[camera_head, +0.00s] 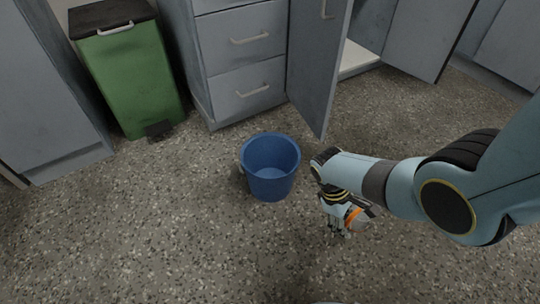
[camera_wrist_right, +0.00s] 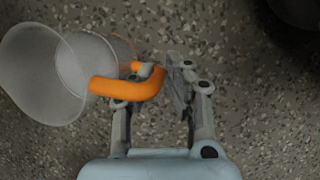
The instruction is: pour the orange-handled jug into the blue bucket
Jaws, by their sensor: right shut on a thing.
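The blue bucket (camera_head: 270,167) stands upright on the speckled floor near the middle of the head view, and its inside looks empty. My right gripper (camera_head: 341,230) is to the right of the bucket and apart from it. In the right wrist view my right gripper (camera_wrist_right: 157,80) is shut on the orange handle of the jug (camera_wrist_right: 48,75). The jug is translucent, and its contents cannot be made out. In the head view the jug (camera_head: 358,217) is mostly hidden behind my wrist and fingers, with a bit of orange showing. My left gripper is out of view.
A green pedal bin (camera_head: 132,80) with a dark lid stands at the back left. Grey drawers (camera_head: 243,55) and an open cabinet door (camera_head: 317,65) stand behind the bucket. The floor around and in front of the bucket is clear.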

